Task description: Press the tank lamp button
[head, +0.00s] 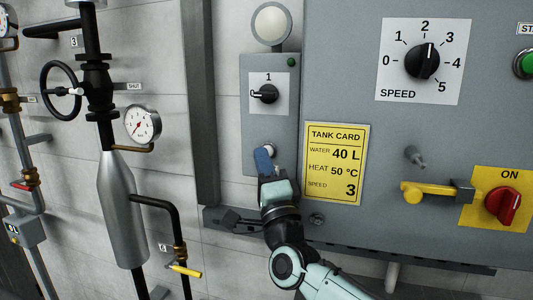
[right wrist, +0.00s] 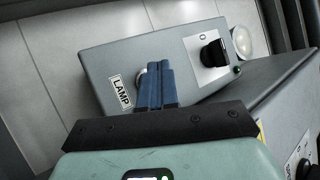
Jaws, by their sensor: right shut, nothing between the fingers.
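The grey lamp box (head: 258,120) is on the wall, with a black 0–1 knob (head: 265,94) and a small green light (head: 291,62). Below the knob is a round pale button (head: 269,149), mostly hidden behind my right gripper (head: 263,158). In the right wrist view a LAMP label (right wrist: 121,92) sits beside this button (right wrist: 142,80). My right gripper's blue fingers (right wrist: 158,82) are shut and empty, with tips at the button. Whether they touch it I cannot tell. My left gripper is not in view.
A round white lamp (head: 271,23) is above the box. The yellow tank card (head: 337,163), SPEED dial (head: 423,61), yellow-handled latch (head: 425,193) and red ON switch (head: 502,205) are to the right. Pipes with a gauge (head: 142,124) stand left.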

